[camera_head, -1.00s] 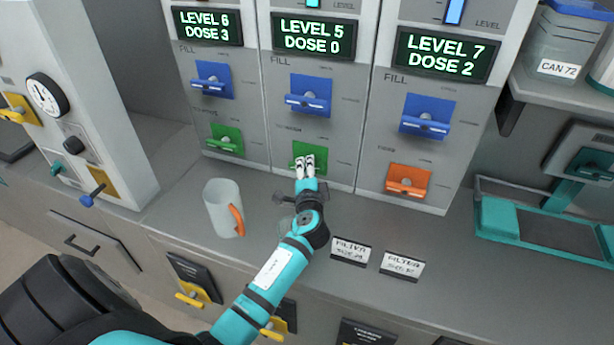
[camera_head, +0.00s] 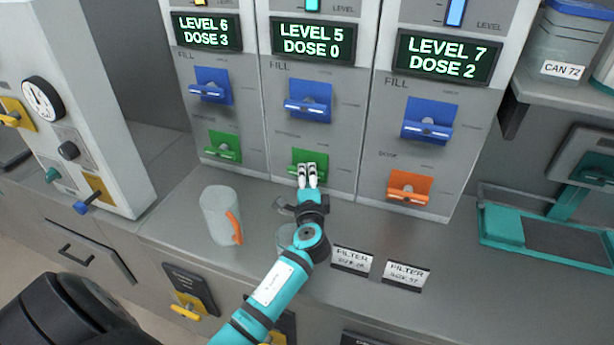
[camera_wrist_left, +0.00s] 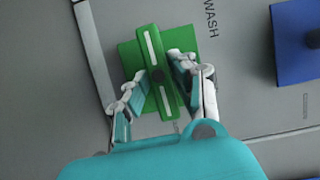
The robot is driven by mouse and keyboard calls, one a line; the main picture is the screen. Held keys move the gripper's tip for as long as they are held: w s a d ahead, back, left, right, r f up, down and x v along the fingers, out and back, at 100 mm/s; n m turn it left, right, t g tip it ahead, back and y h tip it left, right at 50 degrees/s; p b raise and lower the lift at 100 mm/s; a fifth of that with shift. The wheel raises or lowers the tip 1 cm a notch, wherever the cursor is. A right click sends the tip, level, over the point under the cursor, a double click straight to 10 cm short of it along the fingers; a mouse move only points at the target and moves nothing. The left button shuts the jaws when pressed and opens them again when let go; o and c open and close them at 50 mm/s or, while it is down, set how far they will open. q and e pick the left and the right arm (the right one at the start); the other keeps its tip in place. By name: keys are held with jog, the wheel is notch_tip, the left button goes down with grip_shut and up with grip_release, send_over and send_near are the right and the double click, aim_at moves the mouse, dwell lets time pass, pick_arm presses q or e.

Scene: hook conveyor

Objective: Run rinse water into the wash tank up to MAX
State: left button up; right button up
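The middle cabinet's display (camera_head: 312,41) reads LEVEL 5, DOSE 0. Below it sit a blue FILL lever (camera_head: 308,102) and a green lever (camera_head: 296,160). My left gripper (camera_head: 307,174) reaches this green lever from the front. A label beside the green plate there reads WASH, and a blue plate (camera_wrist_left: 298,40) shows at the right. The level gauge (camera_head: 312,5) is cut off at the top, so any MAX mark is hidden. My right gripper is out of view.
The left display (camera_head: 207,32) reads LEVEL 6, DOSE 3; the right one (camera_head: 447,57) reads LEVEL 7, DOSE 2. A pale mug (camera_head: 218,215) stands left of my arm. Two filter cards (camera_head: 351,260) stand right of it. A teal scale (camera_head: 545,233) is farther right.

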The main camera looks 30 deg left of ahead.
pick_arm(q)
jog(key=o, duration=0.3)
jog(key=shift+s, duration=0.1)
jog(key=v, duration=1.2)
jog(key=shift+w+d+r, duration=0.1)
jog(key=shift+w, duration=0.1)
dwell(1.0)
